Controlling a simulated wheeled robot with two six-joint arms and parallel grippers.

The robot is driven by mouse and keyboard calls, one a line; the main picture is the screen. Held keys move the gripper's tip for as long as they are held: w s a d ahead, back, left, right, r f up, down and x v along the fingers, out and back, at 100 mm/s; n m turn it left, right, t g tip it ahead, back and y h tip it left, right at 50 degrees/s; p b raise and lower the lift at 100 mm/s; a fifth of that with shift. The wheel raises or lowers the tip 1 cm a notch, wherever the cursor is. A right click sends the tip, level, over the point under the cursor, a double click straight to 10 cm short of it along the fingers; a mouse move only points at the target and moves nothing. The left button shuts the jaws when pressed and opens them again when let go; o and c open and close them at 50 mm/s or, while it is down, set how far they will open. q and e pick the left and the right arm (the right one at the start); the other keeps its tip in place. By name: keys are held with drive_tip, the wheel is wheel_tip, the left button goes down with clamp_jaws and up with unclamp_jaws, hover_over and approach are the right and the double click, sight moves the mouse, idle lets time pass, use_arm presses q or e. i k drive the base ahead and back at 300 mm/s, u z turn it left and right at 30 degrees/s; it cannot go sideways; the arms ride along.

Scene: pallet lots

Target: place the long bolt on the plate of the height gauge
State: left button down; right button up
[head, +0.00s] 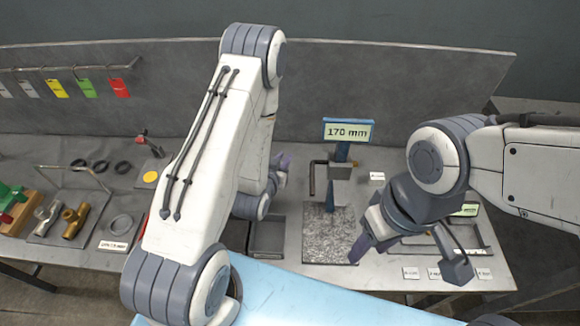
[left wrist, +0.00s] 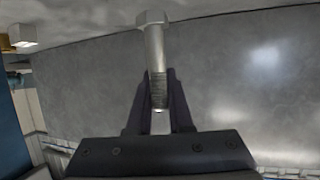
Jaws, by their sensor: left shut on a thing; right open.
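The long bolt (left wrist: 155,52) is a silver hex-head bolt with a threaded end. In the left wrist view my left gripper (left wrist: 158,88) is shut on its threaded part, with the head sticking out beyond the fingertips. In the head view my left gripper (head: 281,168) is partly hidden behind my forearm, left of the gauge, and I cannot make out the bolt there. The height gauge (head: 341,185) has a blue column, a "170 mm" display (head: 348,131) and a speckled stone plate (head: 329,240). My right gripper (head: 408,262) is open, right of the plate.
A grey tray (head: 268,238) lies left of the plate. Small white label cards (head: 434,273) and a second green display (head: 464,210) are at the right. Pipe fittings (head: 73,222) and black rings lie on the left bench. A grey panel (head: 400,90) closes the back.

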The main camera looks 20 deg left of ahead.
sight(331, 230)
drive_tip(key=z, duration=0.05)
drive_tip(key=k, duration=0.5)
drive_tip(key=z, duration=1.6)
drive_tip(key=k, duration=1.25)
drive_tip(key=u, duration=1.55)
drive_tip(key=i, duration=1.1)
drive_tip(key=z, duration=0.55)
